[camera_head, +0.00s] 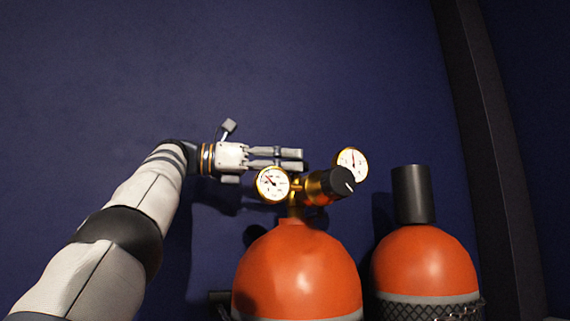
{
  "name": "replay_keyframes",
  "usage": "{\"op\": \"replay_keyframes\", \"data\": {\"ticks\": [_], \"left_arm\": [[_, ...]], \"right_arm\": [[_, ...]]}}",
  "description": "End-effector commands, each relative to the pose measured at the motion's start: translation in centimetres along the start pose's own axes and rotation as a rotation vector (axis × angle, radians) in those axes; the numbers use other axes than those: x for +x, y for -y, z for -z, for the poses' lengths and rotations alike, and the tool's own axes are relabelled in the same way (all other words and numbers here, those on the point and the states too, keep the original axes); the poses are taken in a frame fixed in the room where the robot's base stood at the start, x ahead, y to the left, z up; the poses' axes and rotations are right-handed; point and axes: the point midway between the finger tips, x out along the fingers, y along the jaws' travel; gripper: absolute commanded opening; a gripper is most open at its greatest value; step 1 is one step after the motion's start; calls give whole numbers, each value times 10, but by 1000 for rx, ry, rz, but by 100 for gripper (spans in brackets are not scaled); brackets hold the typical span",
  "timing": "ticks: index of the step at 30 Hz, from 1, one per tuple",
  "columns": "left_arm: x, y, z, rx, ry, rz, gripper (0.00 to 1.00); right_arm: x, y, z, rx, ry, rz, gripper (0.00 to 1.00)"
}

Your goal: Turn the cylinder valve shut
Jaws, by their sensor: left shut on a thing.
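An orange cylinder (297,270) stands upright at the lower middle. On its neck sits a brass valve and regulator body (315,188) with a black knob (343,182) at its right end. A left gauge (272,184) and a right gauge (351,163) with white faces are fixed to it. My left gripper (299,160) comes in level from the left, just above the left gauge. Its two fingers are shut on part of the valve; the contact is largely hidden. My right gripper is not in view.
A second orange cylinder (424,262) with a black cap (412,194) stands close on the right, with dark mesh around its lower part. A dark blue wall (300,60) lies behind. A dark upright strip (490,150) runs down the right. The space above the gauges is free.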

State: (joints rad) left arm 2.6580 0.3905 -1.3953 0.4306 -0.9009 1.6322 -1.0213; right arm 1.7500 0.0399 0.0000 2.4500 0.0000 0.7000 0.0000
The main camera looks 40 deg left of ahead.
Motion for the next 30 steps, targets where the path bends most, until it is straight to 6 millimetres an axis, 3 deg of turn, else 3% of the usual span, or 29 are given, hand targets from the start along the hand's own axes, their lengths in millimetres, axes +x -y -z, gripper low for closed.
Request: {"op": "replay_keyframes", "data": {"ticks": [14,15,17,26,30], "left_arm": [[-2,1,-1,4,5,24,16],[-2,1,-1,4,5,24,49],[-2,1,-1,4,5,25,62],[-2,1,-1,4,4,25,64],[-22,0,-1,2,7,22,64]], "right_arm": [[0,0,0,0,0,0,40],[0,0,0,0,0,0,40],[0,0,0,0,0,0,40],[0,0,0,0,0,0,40],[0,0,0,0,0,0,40]]}}
